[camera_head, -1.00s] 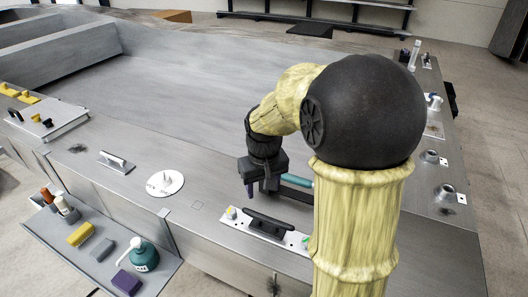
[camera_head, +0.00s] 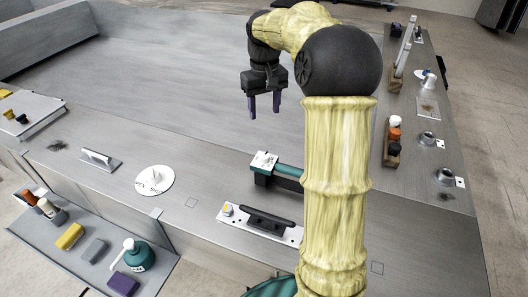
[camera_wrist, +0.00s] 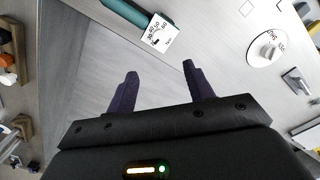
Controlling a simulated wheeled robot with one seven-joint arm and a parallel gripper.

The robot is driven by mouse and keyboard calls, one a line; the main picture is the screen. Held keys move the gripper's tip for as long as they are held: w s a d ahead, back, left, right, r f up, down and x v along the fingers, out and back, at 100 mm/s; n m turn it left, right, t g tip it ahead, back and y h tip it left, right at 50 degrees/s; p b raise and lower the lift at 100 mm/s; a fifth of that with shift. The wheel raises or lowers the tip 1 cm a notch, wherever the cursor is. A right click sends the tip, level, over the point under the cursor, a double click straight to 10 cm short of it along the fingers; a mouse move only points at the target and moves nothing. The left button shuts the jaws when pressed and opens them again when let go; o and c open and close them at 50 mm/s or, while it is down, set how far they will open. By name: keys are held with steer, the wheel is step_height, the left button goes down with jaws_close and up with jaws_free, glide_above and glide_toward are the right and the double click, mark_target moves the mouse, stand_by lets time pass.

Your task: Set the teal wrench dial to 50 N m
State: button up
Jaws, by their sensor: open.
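The teal wrench (camera_head: 289,170) lies across the grey deck in a dark holder, partly hidden behind my arm. Its white dial plate (camera_head: 264,160) is at the left end, with a small knob on it. In the wrist view the teal wrench (camera_wrist: 127,12) and the dial plate (camera_wrist: 160,33) are at the top. Printed numbers show on the plate, but the setting is too small to tell. My gripper (camera_head: 264,111) is open and empty, above and beyond the dial, apart from it. Its two purple fingers (camera_wrist: 160,72) point toward the dial plate in the wrist view.
A black handle on a plate (camera_head: 265,222) is in front of the wrench. A round white dial (camera_head: 154,180) and a grey handle (camera_head: 98,159) are to the left. A front shelf (camera_head: 85,258) holds bottles and blocks. A wooden rack (camera_head: 393,145) stands right. The deck beyond is clear.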

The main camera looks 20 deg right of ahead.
mark_target(265, 156)
step_height(265, 156, down, 17)
steer(key=p, duration=0.4)
steer(key=shift+s, duration=0.1)
steer(key=c, duration=1)
